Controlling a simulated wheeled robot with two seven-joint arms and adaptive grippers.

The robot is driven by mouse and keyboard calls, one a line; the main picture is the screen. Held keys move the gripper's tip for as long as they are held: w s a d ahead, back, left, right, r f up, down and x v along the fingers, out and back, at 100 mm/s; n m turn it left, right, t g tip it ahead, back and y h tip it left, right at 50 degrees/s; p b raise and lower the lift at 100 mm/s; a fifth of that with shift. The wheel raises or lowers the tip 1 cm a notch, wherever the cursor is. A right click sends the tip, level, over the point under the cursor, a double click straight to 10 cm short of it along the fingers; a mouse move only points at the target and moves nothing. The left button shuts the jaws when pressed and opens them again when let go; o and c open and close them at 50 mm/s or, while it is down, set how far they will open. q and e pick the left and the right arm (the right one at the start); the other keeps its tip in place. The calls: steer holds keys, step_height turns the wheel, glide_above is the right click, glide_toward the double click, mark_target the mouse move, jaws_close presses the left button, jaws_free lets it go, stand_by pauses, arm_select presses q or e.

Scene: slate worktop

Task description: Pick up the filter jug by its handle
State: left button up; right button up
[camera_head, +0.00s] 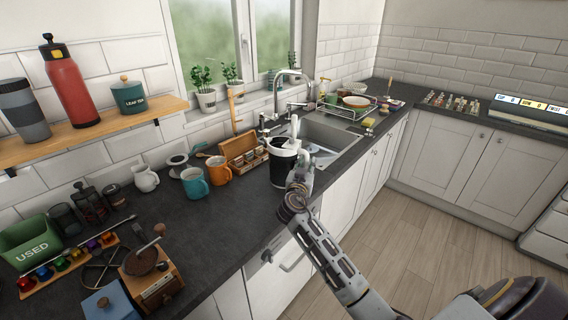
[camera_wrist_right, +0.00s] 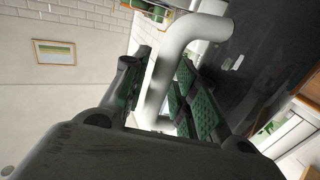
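The filter jug (camera_head: 283,164), with a dark body and a white top and handle, stands upright near the front edge of the worktop, left of the sink. My right gripper (camera_head: 299,177) is at its near right side, partly covering it. In the right wrist view, the jug's curved white handle (camera_wrist_right: 163,75) runs between the green-padded fingers of the right gripper (camera_wrist_right: 160,95). The fingers lie close along both sides of the handle. Whether both pads press on it I cannot tell. My left gripper is in neither view.
Orange (camera_head: 217,169) and teal (camera_head: 194,183) mugs and a wooden box (camera_head: 243,152) stand left of the jug. The sink (camera_head: 325,140) and a dish rack (camera_head: 350,106) lie to its right. A coffee grinder (camera_head: 153,276) and green bin (camera_head: 30,242) crowd the near left.

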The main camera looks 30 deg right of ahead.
steer(key=shift+c, duration=0.9)
jaws_close()
steer(key=shift+r, duration=0.8)
step_height(320, 180, up, 7)
steer(key=shift+f, duration=0.15)
steer(key=shift+r, duration=0.9)
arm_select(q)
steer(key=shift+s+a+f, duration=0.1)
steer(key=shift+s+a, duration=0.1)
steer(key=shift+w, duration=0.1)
